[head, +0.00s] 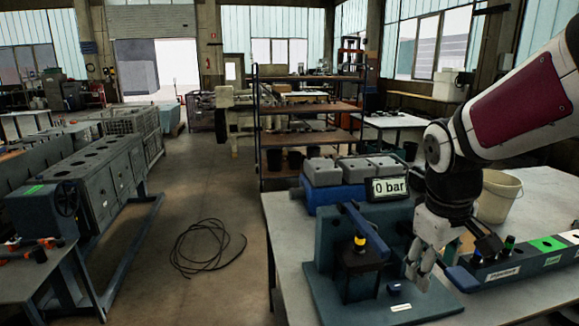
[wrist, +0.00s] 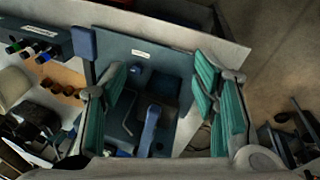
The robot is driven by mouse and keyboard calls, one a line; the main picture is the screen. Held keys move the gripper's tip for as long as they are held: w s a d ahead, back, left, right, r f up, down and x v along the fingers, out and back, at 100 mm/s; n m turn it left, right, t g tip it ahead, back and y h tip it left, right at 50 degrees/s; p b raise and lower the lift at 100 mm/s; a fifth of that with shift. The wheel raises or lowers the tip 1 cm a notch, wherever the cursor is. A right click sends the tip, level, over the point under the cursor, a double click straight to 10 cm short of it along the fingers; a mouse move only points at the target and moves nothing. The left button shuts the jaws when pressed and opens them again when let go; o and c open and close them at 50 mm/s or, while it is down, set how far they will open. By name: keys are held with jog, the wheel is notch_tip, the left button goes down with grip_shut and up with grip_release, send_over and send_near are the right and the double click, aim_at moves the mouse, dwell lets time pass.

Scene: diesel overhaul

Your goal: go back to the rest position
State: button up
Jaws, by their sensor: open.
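My gripper (head: 417,277) points down over the right part of a teal test stand (head: 322,292) on the table. It is open, and nothing shows held between its fingers. In the wrist view the two teal-padded fingers (wrist: 162,75) stand well apart, with the stand (wrist: 180,62) below and between them. The stand carries a blue lever (head: 362,221), a dark block with a yellow-and-black part (head: 360,242), and a small blue knob (head: 394,289). The lever also shows in the wrist view (wrist: 150,128). Whether the fingers touch the stand cannot be told.
A display reading "0 bar" (head: 389,188) stands behind the stand. A blue crate with grey blocks (head: 325,172) is behind it. A labelled rack (head: 515,267) and a cream bucket (head: 498,197) are at the right.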

jog(key=s+a+r+m+t+y, duration=0.1)
jog(key=s+a+r+m, duration=0.1)
jog(key=s, duration=0.5)
jog(key=s+a+r+m+t+y, duration=0.1)
jog(key=s+a+r, duration=0.3)
jog(key=s, duration=0.4)
jog(key=shift+a+m+t, duration=0.15)
jog(key=shift+m+t, duration=0.55)
jog(key=shift+m, duration=0.1)
